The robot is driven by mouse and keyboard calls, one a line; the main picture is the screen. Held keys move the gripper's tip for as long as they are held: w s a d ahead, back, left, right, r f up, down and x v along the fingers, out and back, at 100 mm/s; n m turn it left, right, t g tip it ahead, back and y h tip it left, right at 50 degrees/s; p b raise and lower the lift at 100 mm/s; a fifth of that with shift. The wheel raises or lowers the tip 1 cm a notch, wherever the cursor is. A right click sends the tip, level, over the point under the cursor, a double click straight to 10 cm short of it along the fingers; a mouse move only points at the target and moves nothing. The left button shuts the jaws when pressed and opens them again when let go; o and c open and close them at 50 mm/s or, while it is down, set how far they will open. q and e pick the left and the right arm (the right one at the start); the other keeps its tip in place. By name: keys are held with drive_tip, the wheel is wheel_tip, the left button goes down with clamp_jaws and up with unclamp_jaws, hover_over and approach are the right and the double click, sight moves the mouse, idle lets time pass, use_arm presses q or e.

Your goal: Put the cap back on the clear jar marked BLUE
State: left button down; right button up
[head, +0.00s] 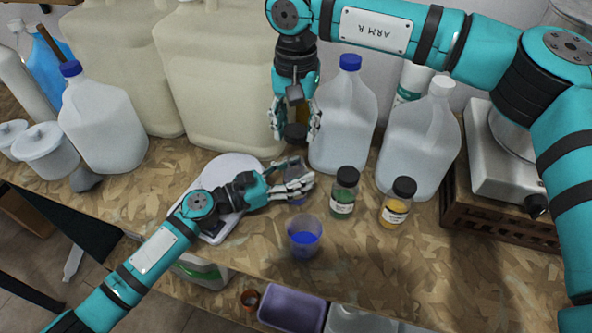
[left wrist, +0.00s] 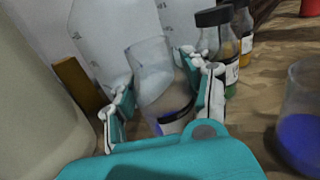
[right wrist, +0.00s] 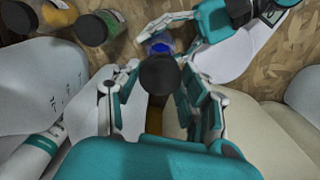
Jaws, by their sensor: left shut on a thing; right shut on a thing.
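A clear jar (head: 294,166) is held by my left gripper (head: 298,184), which is shut around it just above the bench. In the left wrist view the jar (left wrist: 152,66) has an open top and a label low down; its word cannot be read. Blue shows inside it in the right wrist view (right wrist: 158,44). A black cap (head: 295,132) is in my right gripper (head: 296,122), shut on it, above the jar and apart from it. The cap (right wrist: 159,75) also shows in the right wrist view, partly covering the jar.
A green jar (head: 344,192) and a yellow jar (head: 397,203), both black-capped, stand to the right. A cup of blue liquid (head: 304,237) stands in front. Large jugs (head: 344,115) line the back. A white scale (head: 236,168) lies under my left arm. The right front bench is clear.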

sight(296, 144)
drive_tip(key=shift+f, duration=2.35)
drive_tip(key=shift+f, duration=0.85)
drive_tip(key=shift+f, duration=0.6)
